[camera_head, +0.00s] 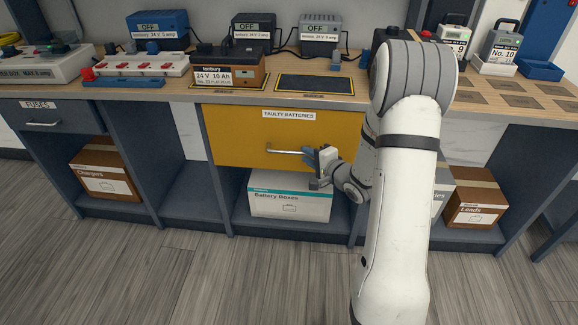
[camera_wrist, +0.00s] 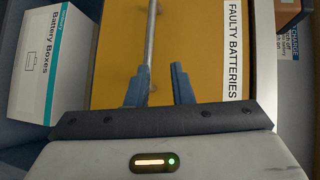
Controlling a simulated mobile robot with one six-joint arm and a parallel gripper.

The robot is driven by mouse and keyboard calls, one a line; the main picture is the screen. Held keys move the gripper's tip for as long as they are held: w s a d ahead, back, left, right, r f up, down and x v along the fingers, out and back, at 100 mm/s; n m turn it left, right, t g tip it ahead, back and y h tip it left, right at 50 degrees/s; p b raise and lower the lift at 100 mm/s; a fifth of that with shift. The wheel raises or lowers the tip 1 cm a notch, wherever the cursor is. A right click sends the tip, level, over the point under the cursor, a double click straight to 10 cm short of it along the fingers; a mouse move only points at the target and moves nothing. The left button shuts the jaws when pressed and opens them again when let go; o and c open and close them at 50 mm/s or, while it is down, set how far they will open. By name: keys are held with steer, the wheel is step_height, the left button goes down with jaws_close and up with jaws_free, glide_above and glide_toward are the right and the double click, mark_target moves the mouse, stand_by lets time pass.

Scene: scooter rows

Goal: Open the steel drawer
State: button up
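A yellow drawer front (camera_head: 235,135) labelled FAULTY BATTERIES sits under the bench and looks shut. It has a steel bar handle (camera_head: 285,151). A blue-grey drawer (camera_head: 75,115) labelled FUSES is at the far left, also shut, with its own bar handle (camera_head: 43,124). My gripper (camera_head: 318,163) is in front of the yellow drawer, at the right end of its handle. In the wrist view, my gripper (camera_wrist: 159,86) is open, its two blue fingers pointing at the yellow front (camera_wrist: 190,40). The handle (camera_wrist: 151,35) ends near the left finger; I cannot tell whether they touch.
A Battery Boxes carton (camera_head: 290,200) stands on the shelf below the yellow drawer. A Chargers box (camera_head: 105,175) is at left, a Leads box (camera_head: 475,200) at right. A battery (camera_head: 228,72) and chargers stand on the bench. The floor (camera_head: 190,270) in front is clear.

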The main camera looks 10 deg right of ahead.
mark_target(290, 152)
steer(key=shift+m+y, duration=0.4)
steer(key=shift+y, duration=0.1)
steer(key=b+x, duration=0.1)
steer(key=x, duration=0.1)
steer(key=f+x, duration=0.1)
steer(key=x, duration=0.2)
steer(key=f+b+x, duration=0.1)
steer(key=x, duration=0.2)
steer(key=shift+s+a+b, duration=0.15)
steer(key=shift+s+b, duration=0.1)
steer(key=shift+b, duration=0.05)
steer(key=shift+r, duration=0.1)
steer(key=shift+c, duration=0.2)
jaws_close()
steer(key=shift+a, duration=0.1)
